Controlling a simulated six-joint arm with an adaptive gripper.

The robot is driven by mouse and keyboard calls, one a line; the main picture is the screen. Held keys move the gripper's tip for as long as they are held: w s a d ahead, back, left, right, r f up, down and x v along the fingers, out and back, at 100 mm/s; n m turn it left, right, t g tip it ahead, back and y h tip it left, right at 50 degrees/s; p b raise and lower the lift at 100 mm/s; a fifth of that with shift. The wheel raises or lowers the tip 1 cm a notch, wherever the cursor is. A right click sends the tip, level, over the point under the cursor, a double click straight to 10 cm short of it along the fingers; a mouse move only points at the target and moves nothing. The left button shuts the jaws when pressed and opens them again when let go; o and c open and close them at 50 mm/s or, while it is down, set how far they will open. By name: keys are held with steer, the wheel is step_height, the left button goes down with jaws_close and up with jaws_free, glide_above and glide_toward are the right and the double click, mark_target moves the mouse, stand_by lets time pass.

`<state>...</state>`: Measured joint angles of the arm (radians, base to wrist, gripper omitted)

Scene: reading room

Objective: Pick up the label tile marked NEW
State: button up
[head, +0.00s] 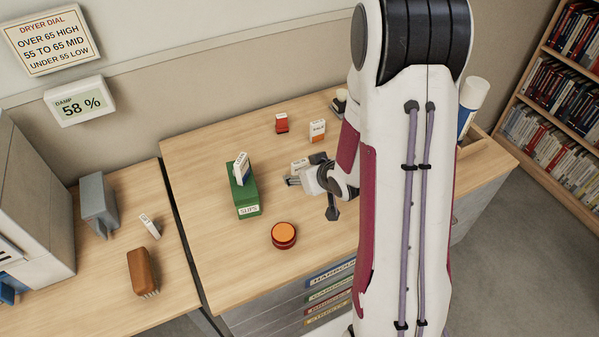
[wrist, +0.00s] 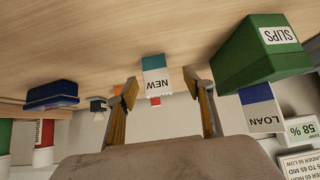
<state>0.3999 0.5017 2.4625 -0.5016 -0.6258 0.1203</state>
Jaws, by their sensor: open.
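The label tile marked NEW (wrist: 155,78), white with a teal band, shows in the wrist view between my two fingers, apart from both as far as I can tell. In the head view a pale tile (head: 299,163), likely the same one, stands just behind my gripper (head: 308,192), partly hidden; its lettering is unreadable there. My gripper (wrist: 162,85) is open and empty, its fingers on either side of the tile in the wrist view. A blue and white tile marked LOAN (wrist: 262,110) is at the green SLIPS box (wrist: 258,50), also seen in the head view (head: 247,200).
An orange-topped round tin (head: 284,235) sits in front. An orange and white tile (head: 317,130) and a small red object (head: 281,123) stand behind. A brush (head: 142,271), a small white tile (head: 149,226) and a grey block (head: 98,203) are on the left table.

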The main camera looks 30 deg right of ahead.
steer(key=shift+w+f, duration=0.1)
steer(key=shift+w, duration=0.05)
stand_by(0.3)
steer(key=shift+d+x, duration=0.2)
steer(key=shift+x, duration=0.55)
steer(key=shift+d+x, duration=0.15)
steer(key=shift+x, duration=1.6)
steer(key=c, duration=1.2)
